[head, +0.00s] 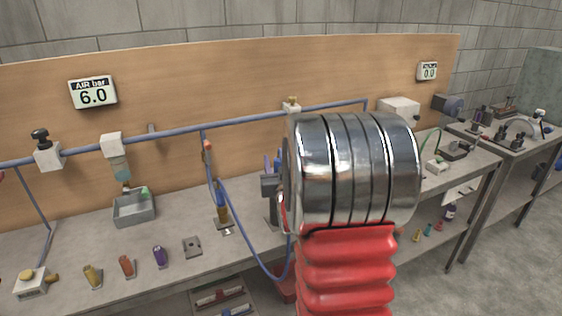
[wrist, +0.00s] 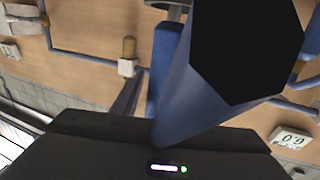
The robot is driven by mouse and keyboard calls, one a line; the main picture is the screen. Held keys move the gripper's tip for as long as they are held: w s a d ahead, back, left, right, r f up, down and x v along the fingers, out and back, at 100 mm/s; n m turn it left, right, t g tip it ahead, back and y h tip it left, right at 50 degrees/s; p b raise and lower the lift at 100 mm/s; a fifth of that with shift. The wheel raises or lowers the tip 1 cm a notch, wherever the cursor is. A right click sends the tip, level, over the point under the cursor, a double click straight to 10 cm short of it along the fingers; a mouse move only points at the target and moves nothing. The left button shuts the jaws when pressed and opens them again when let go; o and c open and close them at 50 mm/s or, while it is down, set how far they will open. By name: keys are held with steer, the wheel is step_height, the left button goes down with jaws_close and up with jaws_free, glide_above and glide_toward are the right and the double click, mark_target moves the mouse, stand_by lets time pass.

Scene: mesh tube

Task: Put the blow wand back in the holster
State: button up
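In the head view, my gripper (head: 272,163) shows only in part, as a dark body with narrow blue fingers to the left of my large metal and red arm. In the wrist view, its dark body fills the bottom, and a large blue shape with a black end blocks the middle. I cannot tell the gap between the fingers or whether anything is held. A brown-handled tool (head: 222,213), possibly the blow wand, stands upright on a small base, apart from my gripper to its left. A blue hose (head: 252,252) loops past it and passes behind my arm. I cannot make out the holster.
The bench (head: 200,270) carries a grey tray (head: 134,208) and several small coloured pieces at left. A blue pipe (head: 240,118) crosses the wooden board, with a brass-topped valve (head: 291,104), also in the wrist view (wrist: 128,55). My arm hides the bench's middle.

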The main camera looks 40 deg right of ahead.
steer(key=shift+o, duration=0.2)
steer(key=shift+r, duration=0.1)
steer(key=shift+s+a, duration=0.1)
steer(key=shift+s, duration=0.05)
steer(key=v, duration=1.1)
stand_by(0.5)
